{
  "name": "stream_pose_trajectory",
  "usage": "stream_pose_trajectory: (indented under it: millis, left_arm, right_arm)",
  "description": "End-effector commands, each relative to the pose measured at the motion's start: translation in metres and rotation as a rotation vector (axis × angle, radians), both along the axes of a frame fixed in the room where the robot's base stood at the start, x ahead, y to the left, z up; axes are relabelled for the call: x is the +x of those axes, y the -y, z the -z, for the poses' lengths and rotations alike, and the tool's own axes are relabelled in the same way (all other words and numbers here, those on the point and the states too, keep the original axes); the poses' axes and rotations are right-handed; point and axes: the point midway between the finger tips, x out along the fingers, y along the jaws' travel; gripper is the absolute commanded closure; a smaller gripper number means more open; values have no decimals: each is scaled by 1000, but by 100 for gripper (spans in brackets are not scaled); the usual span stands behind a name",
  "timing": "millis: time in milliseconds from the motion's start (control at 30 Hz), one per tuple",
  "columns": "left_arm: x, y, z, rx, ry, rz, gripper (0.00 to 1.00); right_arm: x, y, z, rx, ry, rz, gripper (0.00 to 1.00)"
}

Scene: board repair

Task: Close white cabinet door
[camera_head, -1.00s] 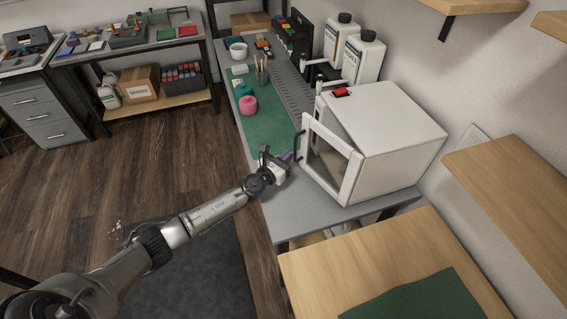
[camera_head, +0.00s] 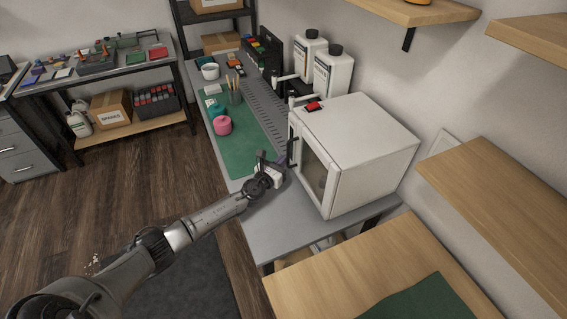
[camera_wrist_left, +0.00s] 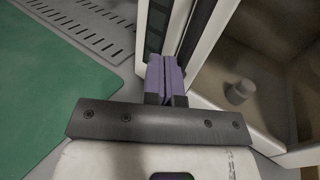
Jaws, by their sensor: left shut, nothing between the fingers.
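The white cabinet (camera_head: 375,160) stands on the grey bench. Its windowed white door (camera_head: 328,192), with a dark handle (camera_head: 292,152), faces left in the head view and looks nearly flush with the body, apparently still slightly ajar. My left gripper (camera_head: 279,164) is at the door's outer side, close to the handle. In the left wrist view its purple fingers (camera_wrist_left: 165,77) are together and empty, with their tips at the white door frame (camera_wrist_left: 215,40); exact contact cannot be told. The cabinet interior (camera_wrist_left: 265,75) shows on the right there. My right gripper is out of view.
The grey bench (camera_head: 285,230) has a green mat (camera_head: 232,157) with a pink jar (camera_head: 223,125) left of the cabinet. White bottles (camera_head: 330,75) stand behind it. Wooden shelves (camera_head: 500,190) are at the right. Bench space in front of the cabinet is clear.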

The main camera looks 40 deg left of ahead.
Motion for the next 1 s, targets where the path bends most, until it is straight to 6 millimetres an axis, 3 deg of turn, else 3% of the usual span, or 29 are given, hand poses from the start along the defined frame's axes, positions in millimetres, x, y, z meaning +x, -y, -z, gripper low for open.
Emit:
stream_pose_trajectory:
  millis: [300,467,1000]
  left_arm:
    - [-1,0,0,0,0,0,100]
    - [-11,1,-1,2,-1,0,100]
    - [-102,19,-1,1,-2,1,100]
  right_arm:
    - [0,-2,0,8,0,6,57]
    - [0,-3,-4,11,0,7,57]
    - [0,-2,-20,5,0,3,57]
